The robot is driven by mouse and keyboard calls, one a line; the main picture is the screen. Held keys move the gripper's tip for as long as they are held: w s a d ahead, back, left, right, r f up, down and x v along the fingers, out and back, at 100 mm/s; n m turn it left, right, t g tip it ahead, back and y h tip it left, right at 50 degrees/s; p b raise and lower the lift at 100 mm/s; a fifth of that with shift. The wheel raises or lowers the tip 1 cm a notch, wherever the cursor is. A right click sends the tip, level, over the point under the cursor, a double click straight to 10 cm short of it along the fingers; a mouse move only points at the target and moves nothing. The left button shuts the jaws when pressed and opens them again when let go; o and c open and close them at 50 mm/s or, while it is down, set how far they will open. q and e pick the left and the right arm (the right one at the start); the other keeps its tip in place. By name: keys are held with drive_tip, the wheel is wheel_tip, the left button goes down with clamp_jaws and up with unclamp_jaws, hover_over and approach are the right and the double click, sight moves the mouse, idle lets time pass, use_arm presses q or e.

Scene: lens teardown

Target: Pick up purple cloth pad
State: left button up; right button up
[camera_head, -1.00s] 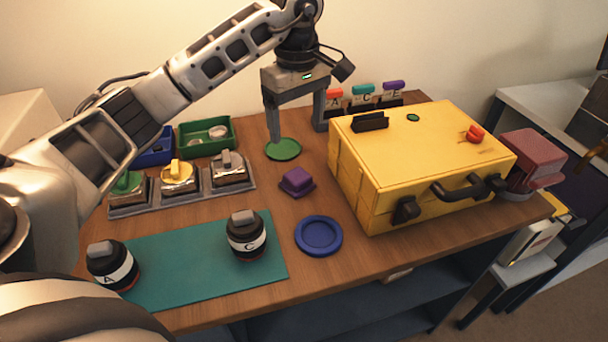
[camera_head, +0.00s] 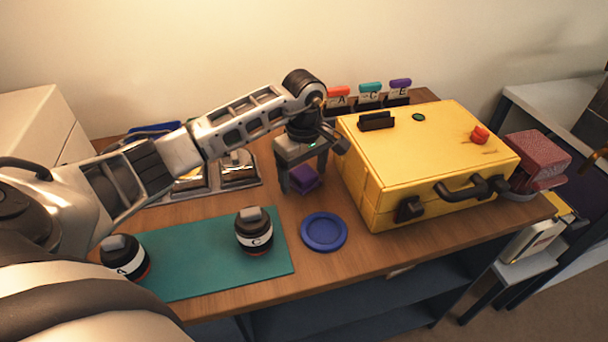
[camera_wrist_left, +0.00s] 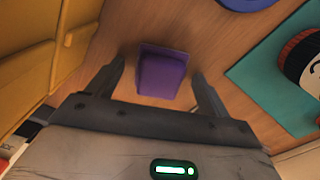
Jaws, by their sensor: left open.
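The purple cloth pad (camera_head: 304,178) is a small block on a thin purple base, lying on the wooden table left of the yellow case. My left gripper (camera_head: 303,188) is open and low around the pad, with its fingers on either side. In the left wrist view the pad (camera_wrist_left: 162,75) lies between and a little beyond the two fingers (camera_wrist_left: 160,80), with wood showing on both sides of it. I see no contact between the fingers and the pad. My right gripper is not in view.
The yellow case (camera_head: 430,150) stands close on the right. A blue round dish (camera_head: 324,232) is in front of the pad. A teal mat (camera_head: 205,262) with two black lens barrels lies at the front left. Coloured tagged holders (camera_head: 370,92) stand behind.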

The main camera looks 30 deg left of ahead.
sight(305, 173)
use_arm(q)
drive_tip(key=c, duration=1.1)
drive_tip(key=shift+c, duration=0.2)
drive_tip(key=shift+r, duration=0.4)
drive_tip(key=r, duration=0.1)
drive_tip(key=r+b, duration=0.1)
drive_tip(key=r, duration=0.1)
drive_tip(key=shift+d, duration=0.2)
drive_tip(key=s+d+r+b, duration=0.1)
drive_tip(key=s+d+r, duration=0.6)
drive_tip(key=d+r, duration=0.2)
drive_tip(key=d, duration=0.2)
drive_tip(key=shift+d, duration=0.4)
